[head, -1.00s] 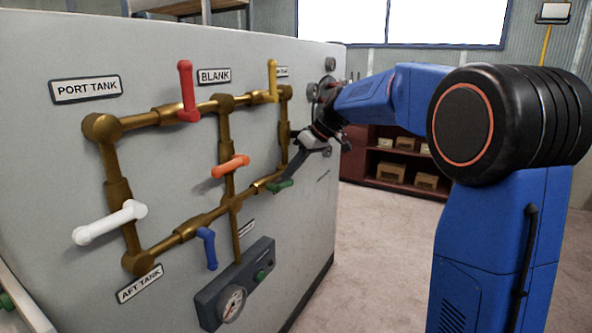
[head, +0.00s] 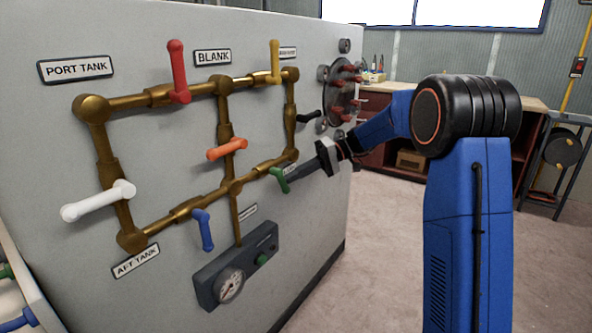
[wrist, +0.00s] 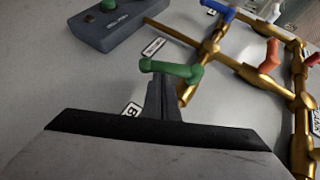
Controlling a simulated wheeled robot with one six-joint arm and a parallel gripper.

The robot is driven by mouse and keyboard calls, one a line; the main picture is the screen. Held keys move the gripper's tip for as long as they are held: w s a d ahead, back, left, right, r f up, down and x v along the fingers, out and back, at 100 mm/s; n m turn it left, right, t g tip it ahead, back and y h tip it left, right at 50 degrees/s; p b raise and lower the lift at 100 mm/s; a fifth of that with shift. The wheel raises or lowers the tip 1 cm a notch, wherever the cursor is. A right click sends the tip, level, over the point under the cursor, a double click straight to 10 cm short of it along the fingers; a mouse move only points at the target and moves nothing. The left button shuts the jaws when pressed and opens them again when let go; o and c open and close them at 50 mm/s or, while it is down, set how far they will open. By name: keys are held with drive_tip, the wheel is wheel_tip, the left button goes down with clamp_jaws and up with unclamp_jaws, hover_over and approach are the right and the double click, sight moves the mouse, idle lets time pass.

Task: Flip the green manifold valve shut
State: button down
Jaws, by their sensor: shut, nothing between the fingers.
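The green valve handle (head: 281,180) sits on the lower brass pipe, at the right part of the manifold. In the head view it slants steeply down to the right, across the pipe's run. In the wrist view the green handle (wrist: 171,71) lies crosswise just beyond my fingertips. My gripper (head: 291,181) is shut and empty, with its tips right at the handle; it also shows in the wrist view (wrist: 164,86). The tips look to be against the handle or very close to it. They hide part of the pipe behind.
Other handles are close by: orange (head: 227,149), blue (head: 203,230), yellow (head: 275,62), red (head: 178,72), white (head: 98,201) and black (head: 309,117). A gauge box (head: 236,268) is below. A round bolted plate (head: 342,92) is at the panel's right. Floor to the right is clear.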

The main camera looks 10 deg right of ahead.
drive_tip(key=shift+s+a+f, duration=0.35)
drive_tip(key=shift+s+f, duration=0.05)
drive_tip(key=shift+f, duration=0.15)
drive_tip(key=shift+s+a+f, duration=0.35)
drive_tip(key=shift+f, duration=0.2)
drive_tip(key=shift+s+f, duration=0.1)
drive_tip(key=shift+f, duration=0.05)
drive_tip(key=w+d, duration=0.5)
drive_tip(key=d, duration=0.7)
drive_tip(key=shift+w, duration=0.3)
